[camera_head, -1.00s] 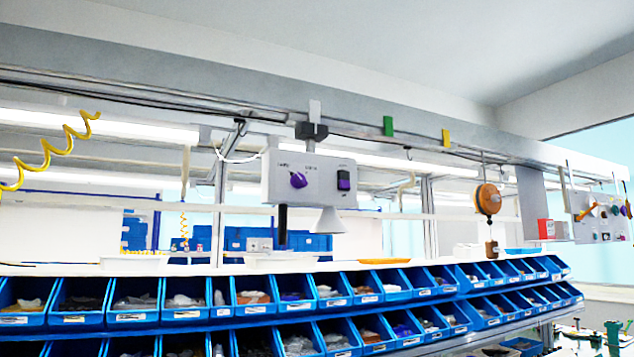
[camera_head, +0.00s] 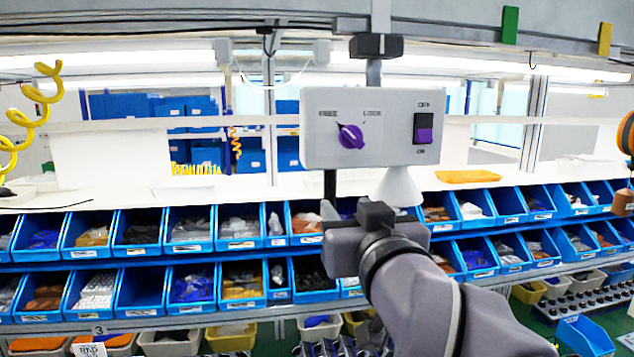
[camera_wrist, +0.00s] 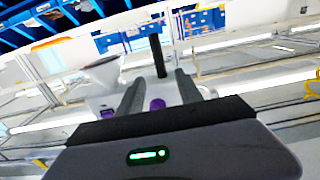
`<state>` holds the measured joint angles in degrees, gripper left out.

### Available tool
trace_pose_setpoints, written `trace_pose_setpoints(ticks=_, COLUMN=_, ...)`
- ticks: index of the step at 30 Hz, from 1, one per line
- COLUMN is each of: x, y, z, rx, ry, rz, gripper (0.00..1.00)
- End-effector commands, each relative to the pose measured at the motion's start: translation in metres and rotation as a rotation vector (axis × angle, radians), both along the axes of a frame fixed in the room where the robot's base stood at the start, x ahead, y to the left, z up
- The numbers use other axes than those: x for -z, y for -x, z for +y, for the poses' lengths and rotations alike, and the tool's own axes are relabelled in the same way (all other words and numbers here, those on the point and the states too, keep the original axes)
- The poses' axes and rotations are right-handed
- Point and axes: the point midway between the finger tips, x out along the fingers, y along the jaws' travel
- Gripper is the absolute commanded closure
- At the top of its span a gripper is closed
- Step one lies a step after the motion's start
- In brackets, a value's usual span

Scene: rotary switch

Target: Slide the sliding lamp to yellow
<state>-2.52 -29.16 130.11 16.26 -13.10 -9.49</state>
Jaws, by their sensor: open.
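The sliding lamp is a grey box (camera_head: 392,113) with a purple rotary knob (camera_head: 351,136), a purple-black switch (camera_head: 424,128) and a white cone shade (camera_head: 398,186). It hangs from a dark clamp on the overhead rail. A dark handle (camera_head: 330,186) hangs below its left side. Yellow (camera_head: 605,38) and green (camera_head: 510,25) markers sit on the rail to the right. My gripper (camera_head: 352,209) is below the box, near the handle. In the tilted wrist view its open fingers (camera_wrist: 159,78) frame the handle (camera_wrist: 158,55), with the knob (camera_wrist: 158,104) between them. Contact cannot be told.
Rows of blue bins (camera_head: 190,231) fill the shelf below. A yellow coiled hose (camera_head: 38,105) hangs at left. An orange hanging tool (camera_head: 627,135) is at the right edge. The rail (camera_head: 450,20) between lamp and green marker looks clear.

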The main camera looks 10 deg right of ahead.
Motion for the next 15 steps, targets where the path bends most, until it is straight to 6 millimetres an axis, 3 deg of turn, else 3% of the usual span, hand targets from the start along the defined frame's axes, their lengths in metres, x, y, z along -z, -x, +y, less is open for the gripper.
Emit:
trace_pose_setpoints(ticks=6, x=0.000, y=-0.067, z=0.000, rx=0.000, ry=0.001, rz=0.006, gripper=0.57)
trace_pose_setpoints(ticks=10, x=-0.001, y=-0.097, z=0.000, rx=0.000, ry=0.000, rz=0.004, gripper=0.57)
trace_pose_setpoints(ticks=15, x=-0.002, y=-0.118, z=0.000, rx=0.000, ry=0.000, rz=0.002, gripper=0.57)
